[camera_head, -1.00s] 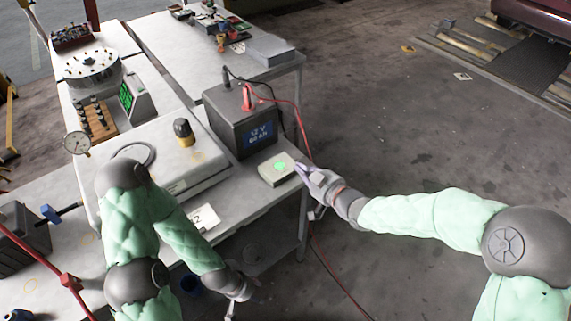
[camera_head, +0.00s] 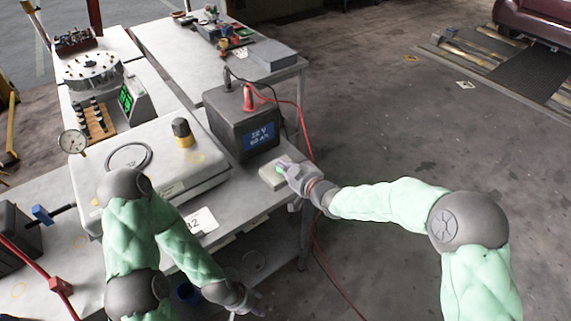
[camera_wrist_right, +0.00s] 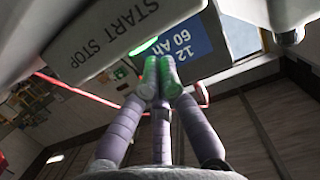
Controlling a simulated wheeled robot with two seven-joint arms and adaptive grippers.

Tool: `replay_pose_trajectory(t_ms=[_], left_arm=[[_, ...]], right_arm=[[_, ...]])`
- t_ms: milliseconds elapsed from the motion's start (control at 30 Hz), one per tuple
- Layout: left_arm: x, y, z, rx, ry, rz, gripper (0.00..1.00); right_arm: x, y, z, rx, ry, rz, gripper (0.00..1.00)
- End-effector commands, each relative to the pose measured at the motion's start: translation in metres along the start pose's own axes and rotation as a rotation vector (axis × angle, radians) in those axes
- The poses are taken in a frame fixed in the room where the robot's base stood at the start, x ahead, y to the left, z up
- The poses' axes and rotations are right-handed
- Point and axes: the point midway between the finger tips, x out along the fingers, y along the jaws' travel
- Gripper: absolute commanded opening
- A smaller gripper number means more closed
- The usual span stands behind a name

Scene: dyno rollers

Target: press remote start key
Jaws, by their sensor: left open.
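The start/stop box (camera_head: 270,178) is a small pale block on the bench's front right corner, with a green-lit key on top. In the right wrist view the box (camera_wrist_right: 100,45) shows upside-down "START STOP" lettering and a green glow (camera_wrist_right: 145,46) at its edge. My right gripper (camera_head: 284,168) is over the box, its fingertips at the green key and partly hiding it. In the wrist view its fingers (camera_wrist_right: 158,72) are drawn together, tips lit green; I cannot tell whether they touch the key. My left gripper (camera_head: 256,307) is open, low at the front, away from the box.
A dark 12 V battery (camera_head: 232,120) with red and black cables stands just behind the box. A pale flat-topped unit (camera_head: 150,150) with a black-and-yellow knob (camera_head: 183,132) is to the left. A red cable hangs down to the floor on the right.

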Motion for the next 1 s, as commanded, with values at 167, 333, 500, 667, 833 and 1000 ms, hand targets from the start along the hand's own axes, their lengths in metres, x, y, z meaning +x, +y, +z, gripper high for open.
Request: replay_pose_trajectory(t_ms=[167,333,500,667,833,1000], left_arm=[[0.001,0.0,0.0,0.0,0.0,0.0,0.53],[0.001,0.0,0.0,0.0,0.0,0.0,0.53],[0.005,-0.002,0.0,0.0,0.0,0.0,0.53],[0.015,-0.005,-0.001,0.0,0.0,0.0,0.53],[0.014,-0.005,-0.001,0.0,0.0,0.0,0.53],[0.014,-0.005,-0.001,0.0,0.0,0.0,0.53]], right_arm=[[0.001,0.0,0.002,0.0,0.001,0.001,0.0],[0.0,0.0,0.002,0.0,0.001,0.0,0.0],[0.002,0.0,0.008,0.001,0.0,0.0,0.0],[0.005,0.0,0.02,0.001,0.0,0.0,0.0],[0.004,0.0,0.021,0.002,-0.003,0.0,0.0],[0.004,-0.001,0.022,0.003,-0.007,-0.001,0.0]])
